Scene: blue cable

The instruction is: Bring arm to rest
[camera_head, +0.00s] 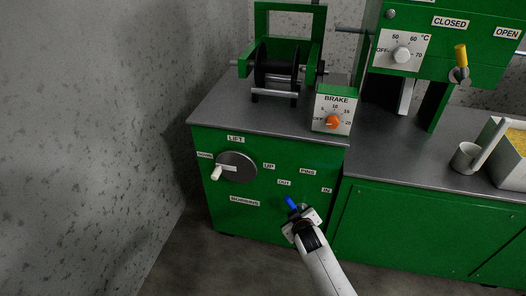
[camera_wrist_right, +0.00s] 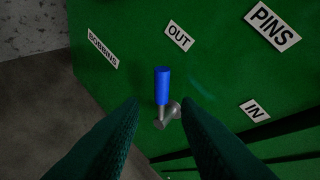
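A small lever with a blue handle (camera_head: 291,203) and a metal shaft sits on the green cabinet front, near the OUT, PINS and IN labels. It also shows in the right wrist view, as a blue grip (camera_wrist_right: 162,84) on a grey metal pivot. My right gripper (camera_head: 298,214) is close in front of this lever. In the wrist view its two dark green fingers (camera_wrist_right: 160,104) are apart, one either side of the pivot, and grip nothing that I can see. The exact gap to the lever cannot be told. My left gripper is in neither view.
The green cabinet (camera_head: 265,215) carries a lift dial (camera_head: 238,167) with a white knob. On its grey top stand a cable spool (camera_head: 276,70) and a brake box (camera_head: 334,110). A mug (camera_head: 467,158) is at right. A grey wall (camera_head: 95,130) bounds the left; floor is free below.

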